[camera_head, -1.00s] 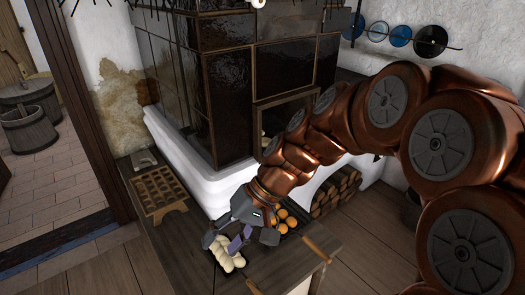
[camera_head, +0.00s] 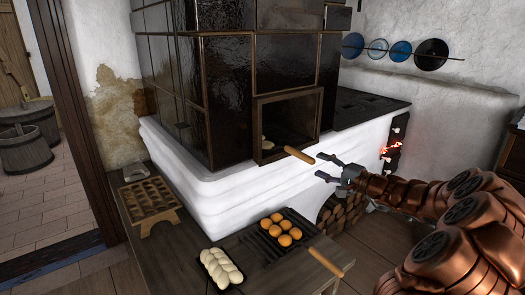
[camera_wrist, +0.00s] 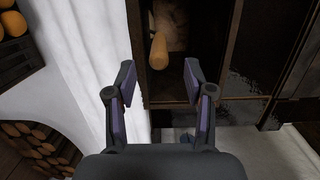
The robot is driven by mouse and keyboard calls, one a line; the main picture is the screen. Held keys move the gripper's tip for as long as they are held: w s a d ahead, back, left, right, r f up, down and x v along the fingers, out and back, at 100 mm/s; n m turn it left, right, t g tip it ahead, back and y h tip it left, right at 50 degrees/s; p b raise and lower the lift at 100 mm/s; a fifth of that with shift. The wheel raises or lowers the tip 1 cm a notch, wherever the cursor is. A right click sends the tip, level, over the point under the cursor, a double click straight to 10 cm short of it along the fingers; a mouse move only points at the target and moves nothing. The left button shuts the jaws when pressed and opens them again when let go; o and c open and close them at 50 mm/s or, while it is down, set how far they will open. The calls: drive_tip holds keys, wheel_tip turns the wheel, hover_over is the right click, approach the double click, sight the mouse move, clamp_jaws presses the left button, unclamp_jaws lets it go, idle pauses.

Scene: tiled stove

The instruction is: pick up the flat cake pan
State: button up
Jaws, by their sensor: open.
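No flat cake pan shows plainly. A light wooden handle (camera_head: 299,155) sticks out of the stove's square opening (camera_head: 286,127); what it belongs to is mostly hidden inside. The handle also shows in the wrist view (camera_wrist: 158,52), coming toward me from the dark opening. My gripper (camera_head: 326,169) is open and empty, just right of the handle's outer end. In the wrist view my gripper (camera_wrist: 159,79) has its fingers spread, with the handle's end between and just beyond the fingertips, apart from both.
A dark tray with several orange-brown round buns (camera_head: 286,239) lies on the wooden bench (camera_head: 175,255) below. The white stove ledge (camera_head: 225,190) lies beneath the opening.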

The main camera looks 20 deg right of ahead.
sight(305, 158)
drive_tip(key=shift+w+d+f, duration=0.1)
drive_tip(key=shift+w+f, duration=0.05)
drive_tip(key=shift+w, duration=0.1)
drive_tip(key=shift+b+x, duration=0.45)
drive_tip(key=shift+x, duration=3.15)
clamp_jaws()
